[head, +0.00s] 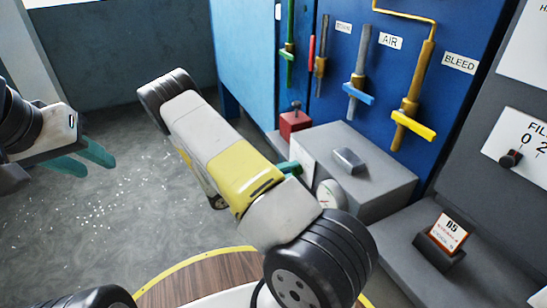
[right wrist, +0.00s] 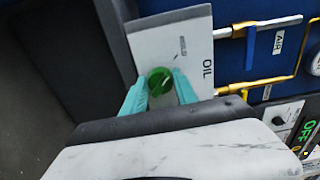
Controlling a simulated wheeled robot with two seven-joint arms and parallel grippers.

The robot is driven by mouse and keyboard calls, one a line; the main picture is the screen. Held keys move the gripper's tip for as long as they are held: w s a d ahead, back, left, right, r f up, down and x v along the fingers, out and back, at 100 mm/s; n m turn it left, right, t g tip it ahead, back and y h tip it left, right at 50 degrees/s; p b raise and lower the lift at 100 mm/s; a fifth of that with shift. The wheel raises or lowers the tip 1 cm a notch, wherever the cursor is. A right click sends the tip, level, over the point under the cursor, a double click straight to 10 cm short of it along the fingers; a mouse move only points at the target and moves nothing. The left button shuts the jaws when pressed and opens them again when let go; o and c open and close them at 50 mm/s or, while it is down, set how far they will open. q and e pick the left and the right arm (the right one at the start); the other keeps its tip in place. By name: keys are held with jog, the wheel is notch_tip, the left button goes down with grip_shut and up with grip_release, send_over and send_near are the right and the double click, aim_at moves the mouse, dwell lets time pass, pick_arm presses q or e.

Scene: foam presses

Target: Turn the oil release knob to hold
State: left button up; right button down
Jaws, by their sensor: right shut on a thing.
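The oil release knob (right wrist: 160,80) is green and round, on a white plate (right wrist: 150,45) marked OIL, in the right wrist view. A small label on the plate is too small to read. My right gripper (right wrist: 159,92) has its teal fingers on either side of the knob and is shut on it. In the head view my own arm mostly hides this gripper and the knob; a bit of green-teal shows by the grey box's near side. My left gripper (head: 82,160) is open and empty at the left, over the floor, far from the knob.
The grey box (head: 385,185) carries a small metal block (head: 348,161) on top. Behind it, a blue panel holds a blue AIR handle (head: 358,93) and a yellow BLEED handle (head: 413,125). A red block (head: 294,122) and a round gauge (head: 331,195) are close to my right arm.

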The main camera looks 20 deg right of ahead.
jog(key=c, duration=1)
grip_release()
jog(key=shift+o, duration=0.2)
jog(key=shift+a, duration=0.1)
jog(key=a, duration=0.7)
jog(key=shift+s+a, duration=0.25)
jog(key=shift+a, duration=0.1)
